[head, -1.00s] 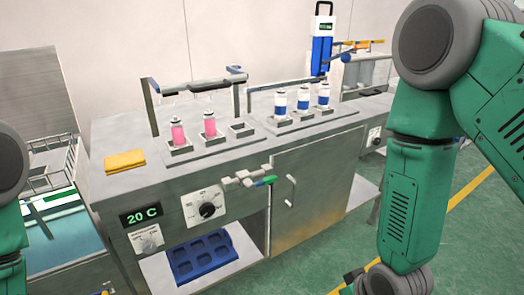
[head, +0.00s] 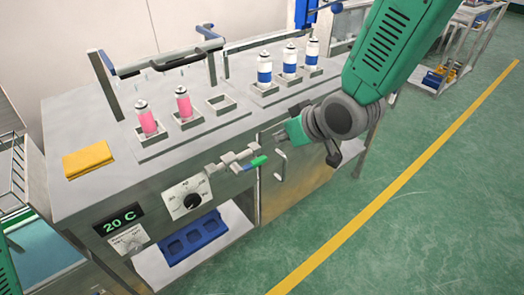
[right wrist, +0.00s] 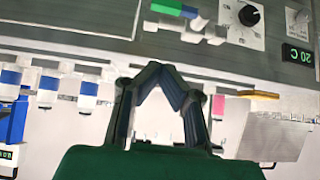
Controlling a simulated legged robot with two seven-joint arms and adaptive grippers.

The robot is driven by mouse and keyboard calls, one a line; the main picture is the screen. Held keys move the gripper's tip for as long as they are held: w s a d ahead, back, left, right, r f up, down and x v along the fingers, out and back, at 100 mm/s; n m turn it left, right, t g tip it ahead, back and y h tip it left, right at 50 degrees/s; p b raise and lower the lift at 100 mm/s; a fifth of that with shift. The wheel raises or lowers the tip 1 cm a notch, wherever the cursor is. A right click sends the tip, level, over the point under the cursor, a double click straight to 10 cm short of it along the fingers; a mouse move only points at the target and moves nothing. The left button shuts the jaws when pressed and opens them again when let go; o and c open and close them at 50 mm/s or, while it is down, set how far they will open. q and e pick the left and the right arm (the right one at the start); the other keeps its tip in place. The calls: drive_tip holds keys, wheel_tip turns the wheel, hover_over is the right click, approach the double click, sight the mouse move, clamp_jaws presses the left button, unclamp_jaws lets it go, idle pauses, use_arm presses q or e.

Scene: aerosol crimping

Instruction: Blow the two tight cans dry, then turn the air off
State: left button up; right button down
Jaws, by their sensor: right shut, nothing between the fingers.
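Two pink cans (head: 148,122) (head: 184,104) stand upright in the left row of square holders, beside one empty holder (head: 221,103). Three white-and-blue cans (head: 264,71) stand in the right row. A valve (head: 230,164) with a green handle (head: 258,161) sticks out of the bench front; the handle points right. My right gripper (head: 279,141) is in front of the bench, just right of and above the handle, apart from it. In the right wrist view its fingertips (right wrist: 163,72) meet, empty. My left gripper is out of view.
The steel bench carries a yellow cloth (head: 88,160) at the left. Its front has a dial (head: 190,200), a 20 C display (head: 121,218) and a door handle (head: 281,164) near my right gripper. A blue tray (head: 195,238) sits on the lower shelf. The floor in front is clear.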

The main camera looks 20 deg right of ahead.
drive_tip(key=b, duration=0.2)
hover_over(260, 161)
wheel_tip(260, 161, down, 8)
drive_tip(key=shift+w+d+r, duration=0.15)
drive_tip(key=shift+r, duration=0.1)
wheel_tip(260, 161, down, 2)
drive_tip(key=shift+f, duration=0.8)
